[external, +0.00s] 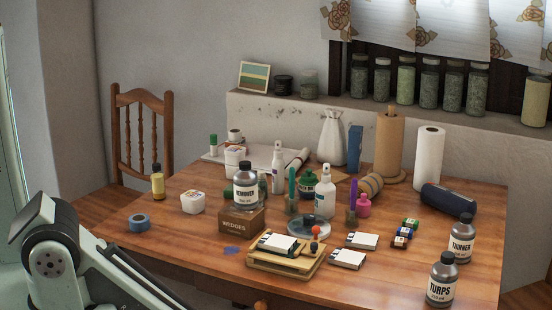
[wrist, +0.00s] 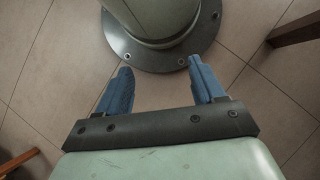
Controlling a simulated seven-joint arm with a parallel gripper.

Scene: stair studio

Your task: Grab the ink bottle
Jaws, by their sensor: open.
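No bottle on the wooden table (external: 190,235) has a label that I can read as ink. Small candidates are a squat dark green bottle (external: 308,184) near the table's middle and a pink bottle (external: 363,207) to its right. I cannot tell which is the ink bottle. My gripper (wrist: 160,72) is open and empty in the wrist view, with two blue fingers apart above the tiled floor and my base. It is out of frame in the external view, and no bottle shows in the wrist view.
A REMOVER bottle (external: 246,187) stands on a WEDGES box (external: 241,222). White spray bottles (external: 325,195) crowd the middle. THINNER (external: 462,240) and TURPS (external: 442,281) bottles stand at the right. A chair (external: 142,135) is behind the table's left. The table's front left is mostly clear.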

